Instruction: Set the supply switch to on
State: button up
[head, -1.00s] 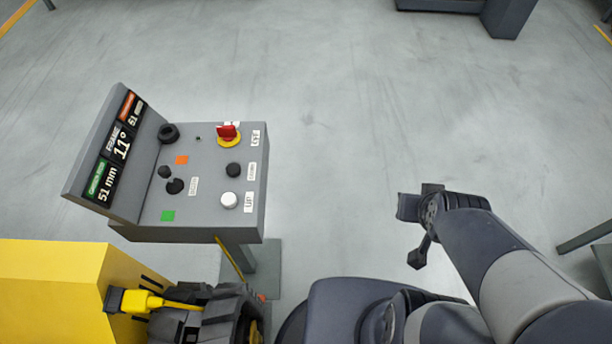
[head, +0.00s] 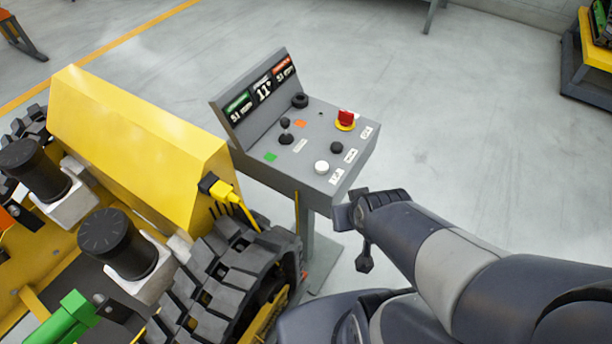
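A grey control panel (head: 325,150) stands on a post and carries several knobs and buttons. A red switch handle on a yellow base (head: 346,119) is at its far right corner; it looks like the supply switch. The white labels are too small to read, and I cannot tell which position the handle is in. My gripper (head: 356,214) is just off the panel's near right corner, apart from the red handle. Nothing shows in it. Its fingers are too small and dark to tell whether they are open.
The panel has a raised display (head: 262,92), a white button (head: 322,167) and black knobs. A yellow tracked carrier (head: 150,140) stands close on the left, with a yellow plug and cable (head: 224,190). Clear grey floor (head: 480,130) lies to the right.

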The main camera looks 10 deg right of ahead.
aim_at(346, 119)
jog(key=u, duration=0.15)
jog(key=i+l+u, duration=0.1)
jog(key=l, duration=0.25)
jog(key=i+l, duration=0.3)
jog(key=i+l+u, duration=0.15)
jog(key=l, duration=0.2)
